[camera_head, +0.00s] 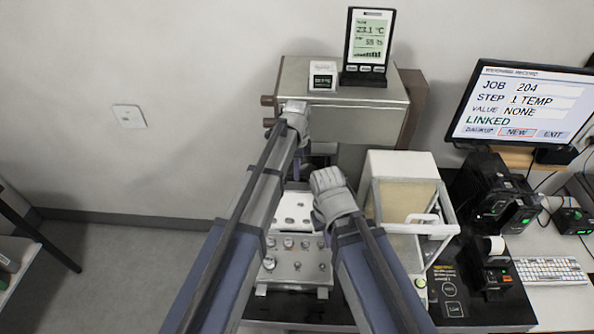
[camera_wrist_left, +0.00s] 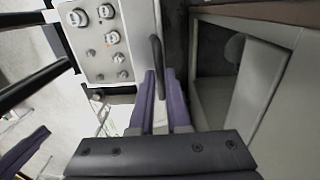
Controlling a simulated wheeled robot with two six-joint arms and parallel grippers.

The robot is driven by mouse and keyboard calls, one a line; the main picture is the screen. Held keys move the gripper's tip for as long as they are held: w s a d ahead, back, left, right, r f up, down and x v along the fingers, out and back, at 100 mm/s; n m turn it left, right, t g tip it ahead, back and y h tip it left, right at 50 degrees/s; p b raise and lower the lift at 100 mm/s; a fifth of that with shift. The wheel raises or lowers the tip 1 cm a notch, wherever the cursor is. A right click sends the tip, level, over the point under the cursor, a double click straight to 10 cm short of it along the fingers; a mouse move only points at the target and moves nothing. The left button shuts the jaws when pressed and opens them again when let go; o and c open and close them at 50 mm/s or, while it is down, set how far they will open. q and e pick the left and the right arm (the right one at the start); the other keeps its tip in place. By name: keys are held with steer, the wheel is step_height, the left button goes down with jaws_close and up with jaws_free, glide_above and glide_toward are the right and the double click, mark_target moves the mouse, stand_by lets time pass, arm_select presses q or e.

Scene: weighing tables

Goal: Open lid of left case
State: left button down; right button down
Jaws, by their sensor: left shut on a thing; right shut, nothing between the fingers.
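A pale metal case (camera_head: 297,268) with several round metal knobs stands low in the middle, and a white plate (camera_head: 292,208) lies behind its knobbed face. The knobbed face also shows in the left wrist view (camera_wrist_left: 105,50). My left gripper (camera_head: 298,166) reaches down behind the plate, its purple fingers partly hidden by the arm. In the left wrist view its fingers (camera_wrist_left: 162,85) are shut on a dark bar handle (camera_wrist_left: 156,52) beside the knobbed face. Whether this handle belongs to the lid is unclear. My right gripper (camera_head: 322,180) is shut and empty, right of the plate.
A grey metal cabinet (camera_head: 370,125) with a display (camera_head: 368,45) on top stands behind. A glass-sided balance (camera_head: 405,190) is close to the right of my right gripper. A monitor (camera_head: 520,105) and dark devices stand farther right. The floor at left is open.

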arm_select(q)
steer(key=s+r+t, duration=0.1)
steer(key=s+t, duration=0.2)
steer(key=s, duration=0.6)
steer(key=shift+s+r+p, duration=0.15)
steer(key=shift+r+p, duration=0.05)
steer(key=shift+p, duration=0.25)
steer(key=c, duration=0.9)
jaws_free()
